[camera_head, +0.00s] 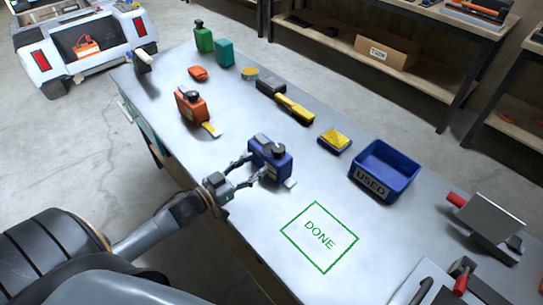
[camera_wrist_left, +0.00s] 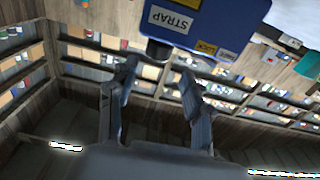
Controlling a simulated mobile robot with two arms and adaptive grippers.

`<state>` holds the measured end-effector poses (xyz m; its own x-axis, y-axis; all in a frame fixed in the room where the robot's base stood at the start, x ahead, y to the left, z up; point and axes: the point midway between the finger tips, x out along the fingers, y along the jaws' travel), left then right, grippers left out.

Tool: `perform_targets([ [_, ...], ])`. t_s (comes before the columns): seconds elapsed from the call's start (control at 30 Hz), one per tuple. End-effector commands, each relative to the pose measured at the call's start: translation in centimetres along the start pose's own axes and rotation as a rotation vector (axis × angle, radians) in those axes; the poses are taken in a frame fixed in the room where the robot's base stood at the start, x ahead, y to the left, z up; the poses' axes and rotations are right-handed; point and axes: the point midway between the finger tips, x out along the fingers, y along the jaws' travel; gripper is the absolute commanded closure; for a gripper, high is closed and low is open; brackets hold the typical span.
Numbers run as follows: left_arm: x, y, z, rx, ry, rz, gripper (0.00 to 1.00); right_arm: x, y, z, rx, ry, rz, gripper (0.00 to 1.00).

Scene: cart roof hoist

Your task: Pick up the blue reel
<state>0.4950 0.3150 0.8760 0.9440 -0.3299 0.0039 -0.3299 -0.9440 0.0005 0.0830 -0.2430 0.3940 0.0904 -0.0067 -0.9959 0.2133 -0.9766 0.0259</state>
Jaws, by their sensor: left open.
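The blue reel (camera_head: 278,163) stands on the grey workbench, left of the green DONE outline (camera_head: 320,238). It has a dark knob on top and a pale strap end at its foot. My left gripper (camera_head: 253,168) is open at the reel's near left side. In the left wrist view the reel (camera_wrist_left: 224,22) shows STRAP and LOCK labels, just beyond the open fingertips (camera_wrist_left: 158,70). Its dark knob lies close to the gap between them. I cannot tell whether a finger touches the reel. My right gripper is not in view.
An orange reel (camera_head: 194,107) stands farther back on the workbench (camera_head: 225,150). Beyond are green containers (camera_head: 204,38), a yellow-and-black tool (camera_head: 295,109) and a yellow-topped block (camera_head: 335,140). A blue USED bin (camera_head: 384,171) stands to the right. The DONE area is clear.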

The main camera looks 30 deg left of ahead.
Motion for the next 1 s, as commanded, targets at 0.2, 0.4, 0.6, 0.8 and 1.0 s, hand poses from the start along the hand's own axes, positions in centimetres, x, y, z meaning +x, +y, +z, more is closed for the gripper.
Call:
perform_targets([
  [0.2, 3.6, 0.0, -0.1, 0.001, 0.001, -0.001, 0.5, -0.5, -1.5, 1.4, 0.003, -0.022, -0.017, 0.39],
  [0.4, 4.9, 0.0, 0.0, 0.0, 0.0, -0.001, 0.5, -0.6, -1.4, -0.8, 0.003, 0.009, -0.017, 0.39],
  [0.6, 8.0, 0.2, 0.0, -0.001, 0.002, -0.002, 0.5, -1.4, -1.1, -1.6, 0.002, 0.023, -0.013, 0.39],
  [0.8, 9.5, 0.2, 0.2, 0.0, -0.001, -0.001, 0.5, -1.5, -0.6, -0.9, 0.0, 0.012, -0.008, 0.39],
  [1.0, 9.5, 0.2, 0.3, 0.0, -0.002, -0.001, 0.5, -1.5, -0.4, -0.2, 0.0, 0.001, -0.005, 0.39],
])
